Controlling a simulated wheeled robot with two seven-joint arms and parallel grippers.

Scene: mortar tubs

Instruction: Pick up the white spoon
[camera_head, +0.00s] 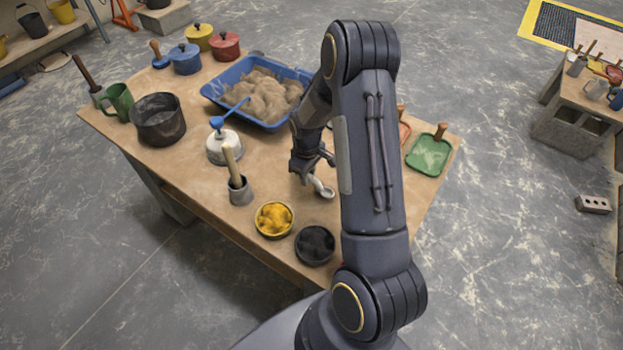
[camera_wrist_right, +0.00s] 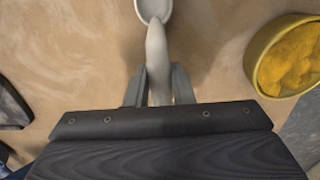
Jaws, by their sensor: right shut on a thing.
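The white spoon (camera_wrist_right: 156,50) runs up the middle of the right wrist view, its bowl at the top edge and its handle between my fingers. My right gripper (camera_wrist_right: 158,88) is shut on the spoon's handle. In the head view the spoon (camera_head: 323,188) shows as a small pale shape just under my right gripper (camera_head: 312,176), above the front part of the table. I cannot tell whether the spoon touches the tabletop. My left gripper is not in either view.
A bowl of yellow powder (camera_head: 274,219) and a dark bowl (camera_head: 315,245) stand near the table's front edge. A grey mortar (camera_head: 240,193) with a pestle and a white grinder (camera_head: 222,148) stand to the left. A blue tub (camera_head: 219,99) of sand lies behind.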

